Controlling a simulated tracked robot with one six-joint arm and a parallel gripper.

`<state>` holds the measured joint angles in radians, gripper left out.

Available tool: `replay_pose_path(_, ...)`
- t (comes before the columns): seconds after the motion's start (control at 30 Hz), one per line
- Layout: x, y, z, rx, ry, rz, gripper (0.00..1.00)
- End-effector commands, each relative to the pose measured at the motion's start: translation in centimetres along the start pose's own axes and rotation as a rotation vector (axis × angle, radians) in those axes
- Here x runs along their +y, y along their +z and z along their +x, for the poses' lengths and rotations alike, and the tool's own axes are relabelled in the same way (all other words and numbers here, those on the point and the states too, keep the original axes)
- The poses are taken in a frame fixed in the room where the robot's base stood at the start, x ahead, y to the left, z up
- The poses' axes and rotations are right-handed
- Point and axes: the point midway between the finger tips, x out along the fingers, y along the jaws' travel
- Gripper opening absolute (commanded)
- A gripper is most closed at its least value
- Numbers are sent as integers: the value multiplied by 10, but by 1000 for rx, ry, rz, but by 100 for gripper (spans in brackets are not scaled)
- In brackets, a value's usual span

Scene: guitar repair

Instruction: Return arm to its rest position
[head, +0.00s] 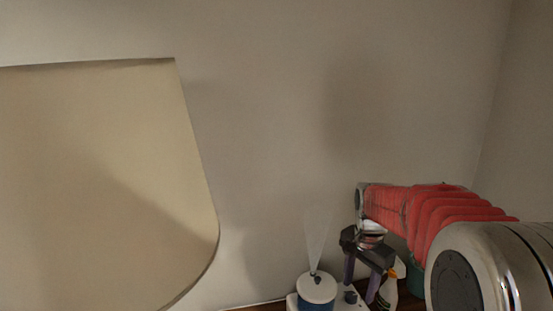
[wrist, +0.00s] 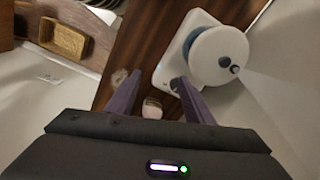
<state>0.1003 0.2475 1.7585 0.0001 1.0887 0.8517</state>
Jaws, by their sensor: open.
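My arm with its red ribbed sleeve (head: 440,212) reaches in from the right side of the head view. My gripper (head: 361,288) points down, with its two purple fingers spread apart and nothing between them. In the wrist view my gripper (wrist: 158,78) is also open and empty, above a dark wooden surface (wrist: 135,55). A small pale object (wrist: 152,108) shows on the wood beyond the gap between the fingers. No rest position is marked in either view.
A white round device (head: 317,288) giving off a mist stands just left of my gripper; it also shows in the wrist view (wrist: 218,55). A spray bottle (head: 388,292) stands to the right. A wooden tray (wrist: 64,40) lies upper left. A large beige sheet (head: 100,180) hangs left.

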Motion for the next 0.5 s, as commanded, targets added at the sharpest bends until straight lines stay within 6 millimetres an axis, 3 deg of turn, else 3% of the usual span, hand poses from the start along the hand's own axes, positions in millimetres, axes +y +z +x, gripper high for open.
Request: replay_pose_path(0.5,69,78,-36,100,-68,-586,47)
